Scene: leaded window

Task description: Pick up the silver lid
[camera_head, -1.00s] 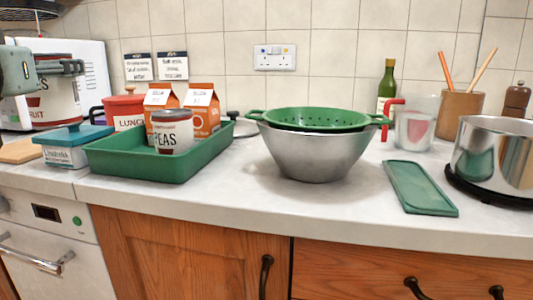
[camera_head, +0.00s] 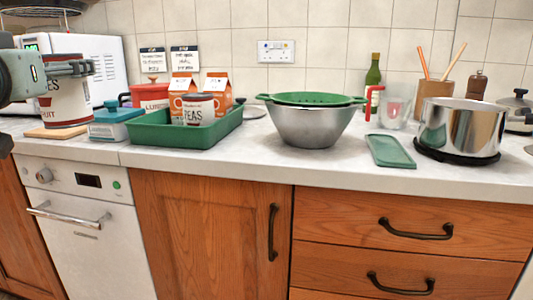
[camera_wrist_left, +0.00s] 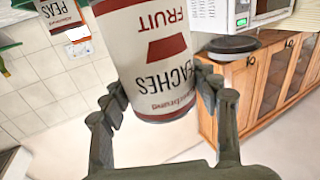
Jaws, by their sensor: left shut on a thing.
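A flat silver-grey lid (camera_head: 253,112) seems to lie on the worktop behind the steel bowl, partly hidden by it. Another greyish lid with a black knob (camera_head: 515,101) sits on a pot at the right edge. My left gripper (camera_head: 75,66) is at the far left, well away from both lids. It is shut on a large white and red peaches tin (camera_head: 66,103), and its two fingers flank this tin in the left wrist view (camera_wrist_left: 150,55). The tin is above or at a wooden board; I cannot tell whether they touch. My right gripper is not in view.
A green tray (camera_head: 180,134) holds a peas tin and cartons. A steel bowl (camera_head: 308,128) with a green colander (camera_head: 310,99), a green slab (camera_head: 390,151) and a steel pot (camera_head: 462,125) stand rightward. The worktop's front strip is clear.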

